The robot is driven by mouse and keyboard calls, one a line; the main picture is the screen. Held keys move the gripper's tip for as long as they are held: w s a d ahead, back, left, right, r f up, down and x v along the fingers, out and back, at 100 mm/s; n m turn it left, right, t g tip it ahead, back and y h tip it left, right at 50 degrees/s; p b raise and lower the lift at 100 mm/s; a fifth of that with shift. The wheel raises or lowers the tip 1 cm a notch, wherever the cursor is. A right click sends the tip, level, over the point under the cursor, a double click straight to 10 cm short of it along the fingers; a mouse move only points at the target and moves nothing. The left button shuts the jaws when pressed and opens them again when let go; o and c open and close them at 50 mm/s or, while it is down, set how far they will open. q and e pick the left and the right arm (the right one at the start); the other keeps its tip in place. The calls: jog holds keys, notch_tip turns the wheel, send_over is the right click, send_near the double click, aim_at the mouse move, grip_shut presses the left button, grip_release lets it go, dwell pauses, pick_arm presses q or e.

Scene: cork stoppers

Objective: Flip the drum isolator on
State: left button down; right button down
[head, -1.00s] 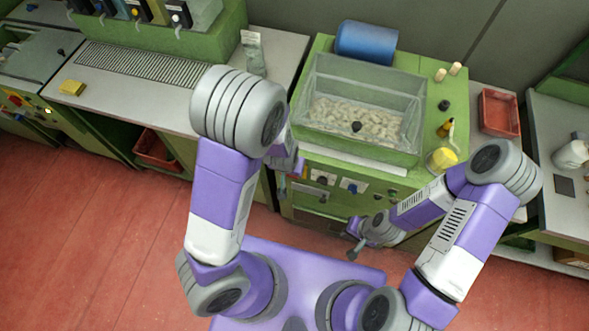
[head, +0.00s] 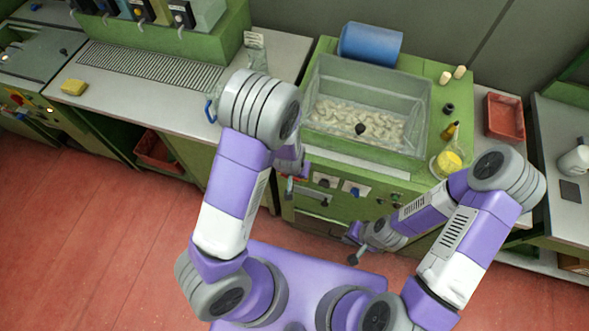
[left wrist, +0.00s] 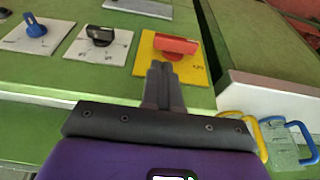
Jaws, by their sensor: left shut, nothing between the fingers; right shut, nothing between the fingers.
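In the left wrist view a red switch handle (left wrist: 176,46) sits on a yellow plate (left wrist: 143,58) on the green machine front. Beside it are a black switch (left wrist: 100,34) and a blue switch (left wrist: 37,28), each on a white plate; the labels are too small to read. My left gripper (left wrist: 163,70) is shut and empty, its tips right at the red handle; whether they touch, I cannot tell. In the head view the black switch (head: 322,181) and blue switch (head: 355,190) show, with my left arm mostly covering the red one. My right gripper (head: 356,254) is shut, low before the machine.
A clear tub (head: 420,105) of cork stoppers stands on the machine, with a blue drum (head: 371,44) behind it. A yellow-topped jar (head: 447,162) and red tray (head: 505,117) are to the right. Red floor is open at left.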

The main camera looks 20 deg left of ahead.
aim_at(297, 179)
pick_arm(q)
jog(key=x, duration=0.4)
jog(key=s+x, duration=0.1)
jog(key=x, duration=0.1)
jog(key=shift+f, duration=0.2)
pick_arm(e)
jog(key=shift+f, duration=0.35)
jog(key=shift+d, duration=0.1)
